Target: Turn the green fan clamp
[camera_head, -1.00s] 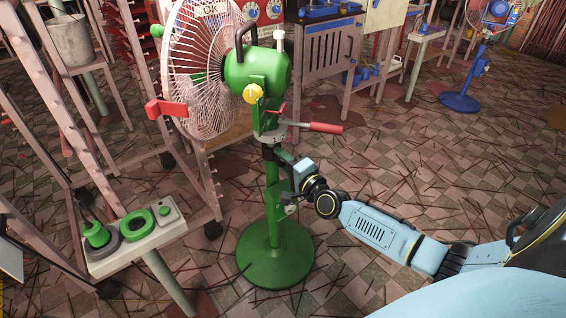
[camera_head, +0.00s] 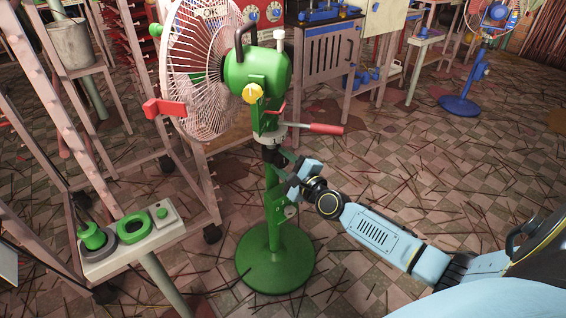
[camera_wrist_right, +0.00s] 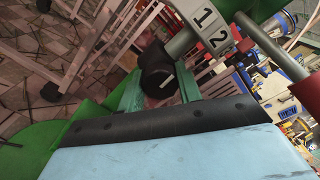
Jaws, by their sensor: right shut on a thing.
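The green fan (camera_head: 262,75) stands upright on a round green base (camera_head: 275,262), its white cage facing left. Below its head, on the pole, is a dark clamp knob (camera_head: 272,156), mostly screened by my right gripper (camera_head: 282,160). In the right wrist view, the black knob (camera_wrist_right: 158,72), with a white mark on its end, sits between the two greenish fingers of my right gripper (camera_wrist_right: 160,85). The fingers are shut on it. A white dial with the numbers 1 and 2 (camera_wrist_right: 208,25) is just beyond the knob. My left gripper is not in view.
A red-handled lever (camera_head: 325,128) sticks out right, just above my right gripper. A small stand (camera_head: 140,250) with green parts is at the lower left, beside a metal rack (camera_head: 60,110). A blue fan (camera_head: 460,103) stands far right. The floor between is open, strewn with sticks.

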